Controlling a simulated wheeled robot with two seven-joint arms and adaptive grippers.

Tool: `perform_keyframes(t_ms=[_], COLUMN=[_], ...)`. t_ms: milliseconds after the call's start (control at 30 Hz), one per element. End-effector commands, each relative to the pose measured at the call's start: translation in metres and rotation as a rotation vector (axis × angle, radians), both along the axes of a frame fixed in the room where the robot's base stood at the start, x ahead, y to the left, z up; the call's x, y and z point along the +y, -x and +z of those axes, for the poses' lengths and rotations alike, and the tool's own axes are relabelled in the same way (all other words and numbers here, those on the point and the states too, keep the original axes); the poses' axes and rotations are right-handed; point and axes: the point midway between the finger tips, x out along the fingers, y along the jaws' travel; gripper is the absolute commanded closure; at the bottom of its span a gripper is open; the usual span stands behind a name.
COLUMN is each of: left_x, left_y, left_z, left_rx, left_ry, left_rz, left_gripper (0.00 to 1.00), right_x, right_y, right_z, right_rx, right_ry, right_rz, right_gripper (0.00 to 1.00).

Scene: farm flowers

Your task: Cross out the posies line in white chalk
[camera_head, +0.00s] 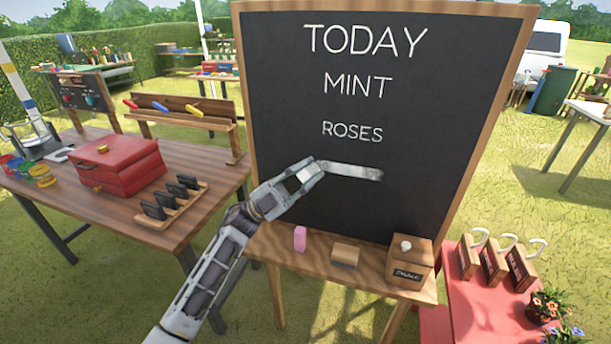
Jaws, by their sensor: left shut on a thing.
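The blackboard (300,110) carries the white lines TODAY, MINT and ROSES. Below ROSES is a pale grey-white band (352,171), sloping slightly down to the right; I cannot read any word under it. My left gripper (309,172) is at the band's left end, in front of the board. It is shut on a small white piece, which looks like chalk and is mostly hidden by the fingers. I cannot tell whether it touches the board. My right gripper is not in view.
The board's ledge (375,281) holds a pink piece (300,238), a wooden block (345,254) and a labelled wooden box (409,264) with a white tip on top. A red toolbox (118,166) stands on the left table. Tagged wooden blocks (494,262) stand on the red table at right.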

Motion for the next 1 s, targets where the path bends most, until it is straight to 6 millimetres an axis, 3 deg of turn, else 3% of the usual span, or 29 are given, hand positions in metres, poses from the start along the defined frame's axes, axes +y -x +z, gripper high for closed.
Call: perform_keyframes(t_ms=[1000], left_x=[-0.0018], left_y=[-0.0057], left_z=[0.0002], left_rx=[0.000], left_ry=[0.001], left_rz=[0.000], left_gripper=[1.00], right_x=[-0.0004], right_y=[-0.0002], right_z=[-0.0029], right_rx=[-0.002], right_ry=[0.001], right_rz=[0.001], right_gripper=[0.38])
